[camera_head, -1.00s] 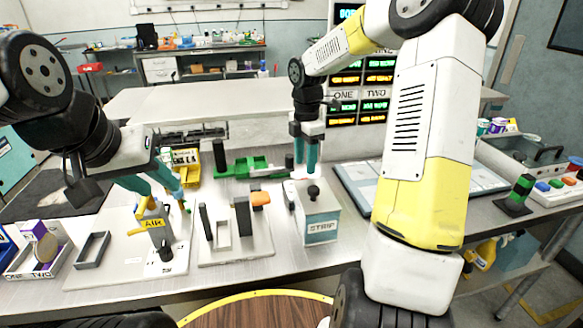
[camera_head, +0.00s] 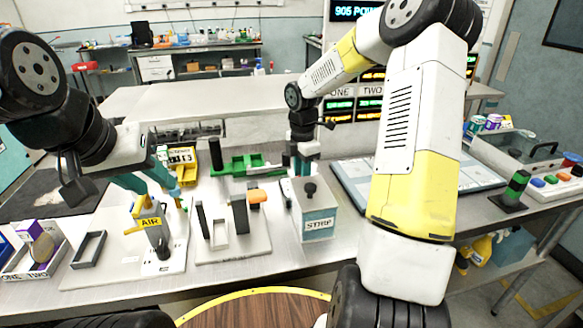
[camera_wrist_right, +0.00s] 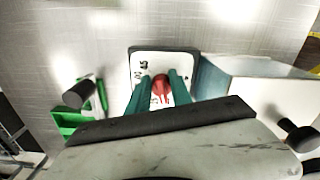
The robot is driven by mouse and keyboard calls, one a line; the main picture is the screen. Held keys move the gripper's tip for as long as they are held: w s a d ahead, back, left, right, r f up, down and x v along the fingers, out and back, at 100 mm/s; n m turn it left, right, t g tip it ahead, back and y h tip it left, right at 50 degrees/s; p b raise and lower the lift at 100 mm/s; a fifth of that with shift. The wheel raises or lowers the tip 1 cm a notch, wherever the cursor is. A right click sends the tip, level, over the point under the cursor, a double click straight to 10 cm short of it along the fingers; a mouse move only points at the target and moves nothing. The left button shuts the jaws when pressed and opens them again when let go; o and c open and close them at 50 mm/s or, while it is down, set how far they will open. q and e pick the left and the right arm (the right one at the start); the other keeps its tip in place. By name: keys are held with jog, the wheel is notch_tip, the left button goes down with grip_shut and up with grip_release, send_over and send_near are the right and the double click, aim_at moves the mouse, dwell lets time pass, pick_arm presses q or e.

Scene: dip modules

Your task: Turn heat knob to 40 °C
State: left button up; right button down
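The heat knob (camera_wrist_right: 160,86) is red and sits on a white dial plate (camera_wrist_right: 161,64) with a dark rim and black markings. In the head view the right gripper (camera_head: 301,165) is behind the STRIP box, which hides the knob. My left gripper (camera_head: 164,194) is open near the yellow AIR tool (camera_head: 149,222).
The STRIP box (camera_head: 318,222) with a black knob stands close beside the dial plate. A green holder (camera_head: 240,165) and a yellow bin (camera_head: 183,158) are behind. A rack plate (camera_head: 258,240) with dark posts stands in front. A flat pale panel (camera_head: 350,180) lies to the right.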

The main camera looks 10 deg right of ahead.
jog(key=shift+m, duration=0.3)
jog(key=m, duration=0.6)
jog(key=shift+s+m, duration=0.25)
jog(key=shift+m, duration=0.05)
jog(key=m, duration=0.3)
jog(key=shift+s+a+m, duration=0.1)
jog(key=shift+s+m, duration=0.05)
jog(key=shift+m, duration=0.15)
jog(key=m, duration=0.3)
jog(key=shift+s+a+r+m, duration=0.1)
jog(key=shift+a+m, duration=0.05)
jog(key=shift+m, duration=0.15)
jog(key=m, duration=0.4)
jog(key=shift+a, duration=0.15)
jog(key=m, duration=0.5)
jog(key=shift+a, duration=0.2)
jog(key=shift+m, duration=0.3)
